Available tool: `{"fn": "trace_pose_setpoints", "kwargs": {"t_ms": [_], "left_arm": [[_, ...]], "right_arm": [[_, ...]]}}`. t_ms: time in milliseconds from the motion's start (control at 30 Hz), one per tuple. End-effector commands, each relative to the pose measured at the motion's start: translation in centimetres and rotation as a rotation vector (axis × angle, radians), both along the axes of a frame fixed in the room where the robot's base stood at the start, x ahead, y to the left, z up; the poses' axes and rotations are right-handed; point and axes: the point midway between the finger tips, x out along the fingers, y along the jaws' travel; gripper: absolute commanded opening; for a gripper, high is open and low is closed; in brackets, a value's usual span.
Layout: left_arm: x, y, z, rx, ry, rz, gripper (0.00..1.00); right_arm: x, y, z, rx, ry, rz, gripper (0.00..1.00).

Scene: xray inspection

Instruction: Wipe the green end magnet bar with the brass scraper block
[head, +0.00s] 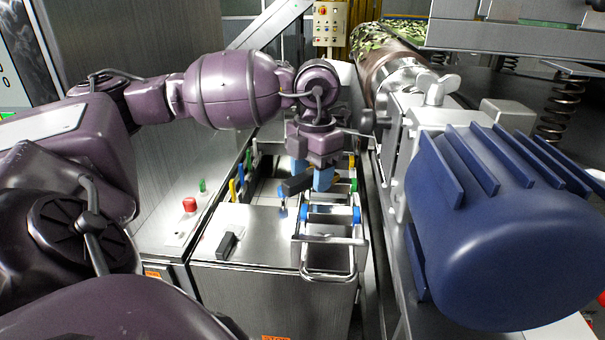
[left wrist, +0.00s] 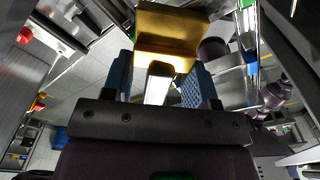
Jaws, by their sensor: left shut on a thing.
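My left gripper (head: 311,176) points down over the open frame of magnet bars in the middle of the head view. In the left wrist view its blue fingers (left wrist: 160,88) are shut on the pale handle of the brass scraper block (left wrist: 172,28). Coloured bar ends line both sides of the frame. A green end (head: 353,185) shows at the right, just beside the gripper, with another green end at the left. Contact between block and bar cannot be told. My right gripper is not in view.
A steel cabinet top (head: 245,230) with a black handle (head: 227,246) lies in front. A chrome rail frame (head: 330,245) with blue ends stands close below the gripper. A large blue motor (head: 510,225) blocks the right. A red button (head: 189,204) sits on the left.

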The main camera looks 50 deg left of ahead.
Motion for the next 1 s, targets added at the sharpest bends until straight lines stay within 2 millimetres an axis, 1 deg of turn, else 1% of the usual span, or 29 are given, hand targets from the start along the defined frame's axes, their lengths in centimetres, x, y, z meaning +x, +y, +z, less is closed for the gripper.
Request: {"fn": "trace_pose_setpoints", "kwargs": {"t_ms": [133,433,800,1000], "left_arm": [[0.7,-0.8,0.0,-0.001,0.000,0.000,0.34],[1.3,-1.6,0.0,0.000,0.001,-0.001,0.34],[3.0,-3.6,-0.2,0.000,0.000,-0.001,0.34],[3.5,-4.1,-0.2,0.000,0.001,0.001,0.34]], "right_arm": [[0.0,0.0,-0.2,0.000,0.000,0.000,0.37],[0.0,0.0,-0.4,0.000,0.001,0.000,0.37],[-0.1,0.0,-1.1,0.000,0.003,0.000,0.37],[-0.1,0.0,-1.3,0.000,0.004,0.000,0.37]]}}
